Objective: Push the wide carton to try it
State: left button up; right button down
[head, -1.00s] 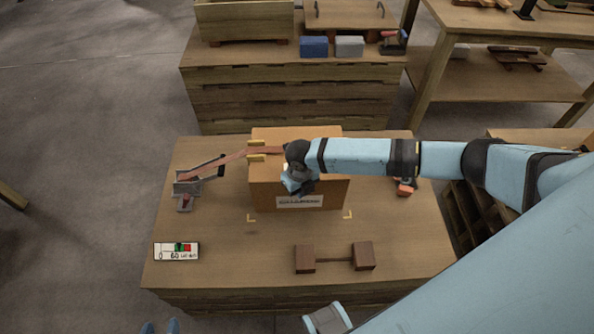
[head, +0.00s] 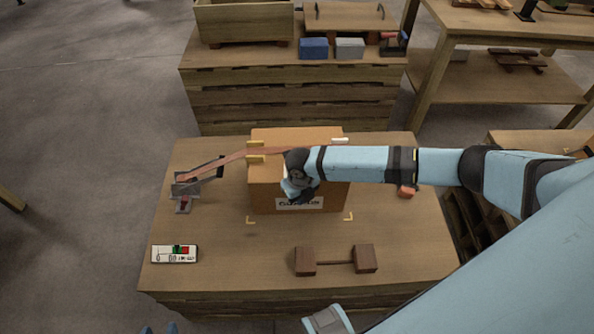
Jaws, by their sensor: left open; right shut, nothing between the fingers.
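The wide brown carton (head: 330,172) stands upright on the wooden table, inside yellow corner marks, with a white label (head: 299,204) low on its front. My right gripper (head: 294,192) is shut and empty at the carton's front face. My arm hides part of the carton, and I cannot tell whether the fingers touch it. My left gripper (head: 160,329) is open and empty at the bottom edge of the view, mostly cut off, well clear of the carton.
A brown strap (head: 225,160) runs from the carton's upper left to a grey metal device (head: 184,190). A brown two-block piece (head: 335,261) lies in front of the carton. A pallet-like bench (head: 290,95) stands behind.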

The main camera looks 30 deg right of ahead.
pick_arm(q)
jog(key=shift+f, duration=0.15)
jog(key=shift+s+a+f, duration=0.1)
jog(key=shift+s+f, duration=0.05)
jog(key=shift+f, duration=0.15)
pick_arm(e)
jog(key=shift+w, duration=0.1)
jog(key=shift+w+d, duration=0.1)
pick_arm(q)
jog(key=shift+s+r, duration=0.1)
jog(key=shift+s, duration=0.05)
pick_arm(e)
jog(key=shift+w, duration=0.1)
dwell(0.7)
pick_arm(q)
jog(key=shift+r+p, duration=0.3)
jog(key=shift+r, duration=0.15)
pick_arm(e)
jog(key=shift+w+d+r, duration=0.1)
jog(key=shift+w+r, duration=0.05)
jog(key=shift+w+r, duration=0.1)
jog(key=shift+w, duration=0.05)
dwell(0.8)
pick_arm(q)
jog(key=shift+r, duration=0.1)
